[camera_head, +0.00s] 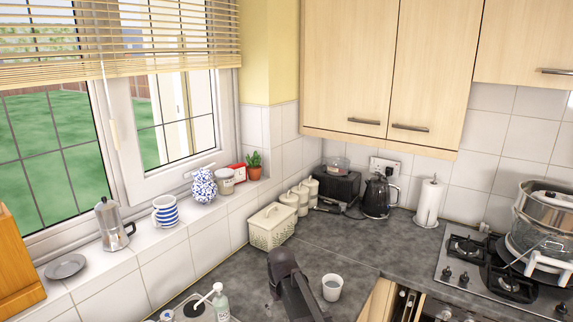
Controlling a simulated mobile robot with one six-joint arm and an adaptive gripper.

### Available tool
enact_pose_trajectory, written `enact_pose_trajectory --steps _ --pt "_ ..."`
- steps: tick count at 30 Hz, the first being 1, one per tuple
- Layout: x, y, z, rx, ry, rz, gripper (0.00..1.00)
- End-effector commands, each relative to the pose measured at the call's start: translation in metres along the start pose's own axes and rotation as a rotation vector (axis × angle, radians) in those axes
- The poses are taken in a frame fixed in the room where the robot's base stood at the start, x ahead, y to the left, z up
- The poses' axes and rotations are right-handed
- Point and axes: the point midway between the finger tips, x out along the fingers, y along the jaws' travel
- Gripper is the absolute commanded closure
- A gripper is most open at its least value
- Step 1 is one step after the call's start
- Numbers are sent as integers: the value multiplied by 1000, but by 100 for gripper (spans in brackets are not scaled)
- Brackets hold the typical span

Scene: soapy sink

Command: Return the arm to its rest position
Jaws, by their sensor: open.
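The dark grey bent part of my arm (288,284) rises from the bottom edge of the head view, in front of the worktop. Its upper joint is rounded and its links run down out of the picture. My gripper's fingertips cannot be made out, and nothing held shows. A white cup (332,288) stands upright on the worktop just right of my arm, apart from it in the picture.
A soap bottle (220,302) stands left of my arm by the sink edge. A cream basket (271,228) and canisters stand behind. A black kettle (377,196), paper towel roll (429,203) and hob (508,275) with a large pot (545,220) are right. The middle worktop is clear.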

Motion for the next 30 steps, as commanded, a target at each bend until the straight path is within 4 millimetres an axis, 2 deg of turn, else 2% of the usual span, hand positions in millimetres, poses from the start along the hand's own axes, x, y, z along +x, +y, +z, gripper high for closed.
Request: enact_pose_trajectory --steps 1,9,15,18,24,30 --pt "5 11 20 35 0 0 0" --pt "19 60 97 230 -1 0 0" --pt "29 86 153 370 -1 0 0" --pt "33 94 175 425 -1 0 0" --pt "36 102 199 491 -2 0 0" --pt "36 104 202 503 -2 0 0"
